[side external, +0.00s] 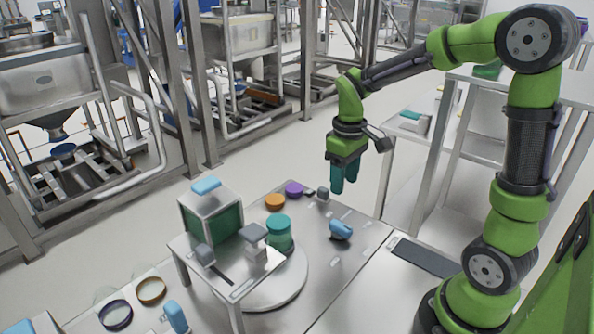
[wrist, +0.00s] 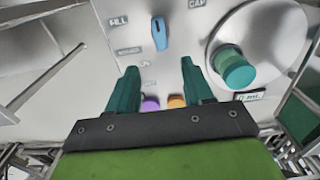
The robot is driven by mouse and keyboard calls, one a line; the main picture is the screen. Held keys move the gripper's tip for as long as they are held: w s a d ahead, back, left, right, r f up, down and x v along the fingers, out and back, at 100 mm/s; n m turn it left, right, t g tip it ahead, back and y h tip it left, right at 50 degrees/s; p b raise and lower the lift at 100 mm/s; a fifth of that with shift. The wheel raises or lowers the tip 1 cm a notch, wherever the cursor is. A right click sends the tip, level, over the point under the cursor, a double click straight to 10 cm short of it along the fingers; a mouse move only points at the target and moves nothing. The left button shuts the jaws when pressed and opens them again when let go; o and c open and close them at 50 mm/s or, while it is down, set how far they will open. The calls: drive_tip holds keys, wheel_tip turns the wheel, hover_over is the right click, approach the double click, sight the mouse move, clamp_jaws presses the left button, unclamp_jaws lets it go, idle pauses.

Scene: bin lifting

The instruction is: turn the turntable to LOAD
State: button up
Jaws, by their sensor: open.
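The turntable is a pale round disc (side external: 275,293) partly under a small steel stand; in the wrist view the disc (wrist: 275,30) is at the upper right. A teal jar (side external: 279,234) stands on it, also seen in the wrist view (wrist: 236,69). I cannot read a LOAD label. My gripper (side external: 343,184) is open and empty, above the table behind the handle.
Orange (side external: 274,201) and purple (side external: 294,189) round pieces lie at the table's far edge, near a small grey block (side external: 323,193). Bare table surrounds the blue handle.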

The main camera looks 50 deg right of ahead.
drive_tip(key=shift+r, duration=2.3)
drive_tip(key=s+a+r+m+t+y, duration=0.2)
drive_tip(key=s+a+r+m+t, duration=0.2)
drive_tip(key=s+a+t, duration=0.3)
drive_tip(key=shift+s+a, duration=1.1)
drive_tip(key=shift+a, duration=0.75)
drive_tip(key=shift+r, duration=0.1)
